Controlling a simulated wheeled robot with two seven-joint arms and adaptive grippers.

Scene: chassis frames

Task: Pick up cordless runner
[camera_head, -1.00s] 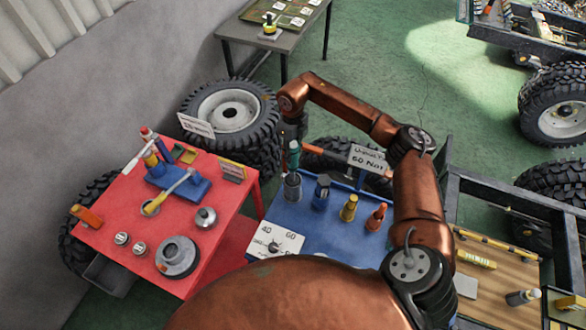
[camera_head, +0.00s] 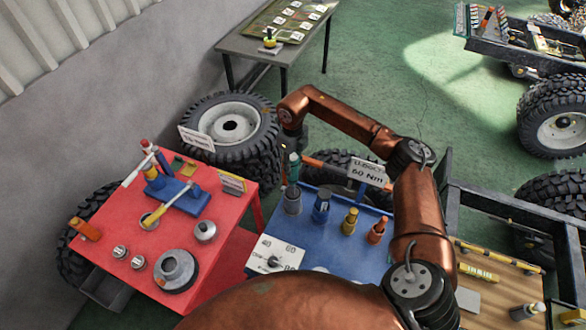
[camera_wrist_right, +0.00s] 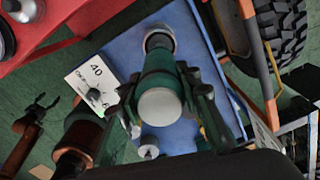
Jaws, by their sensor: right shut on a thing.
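The cordless runner (camera_head: 293,166) is a green upright tool at the back left of the blue table. Its lower end meets a grey holder (camera_head: 292,202), and I cannot tell whether it has lifted at all. In the right wrist view the runner (camera_wrist_right: 160,85) shows its pale round end between the dark fingers. My right gripper (camera_wrist_right: 166,98) is shut on it; it also shows, small and dark, in the head view (camera_head: 291,142). My left gripper (camera_wrist_right: 42,104) appears only at the left of the wrist view, small, open and empty over the green floor.
On the blue table (camera_head: 318,238), a blue, a yellow and an orange tool stand right of the runner, with a sign (camera_head: 368,171) behind them. A white dial card (camera_head: 274,254) lies in front. The red table (camera_head: 107,230) at left holds several parts.

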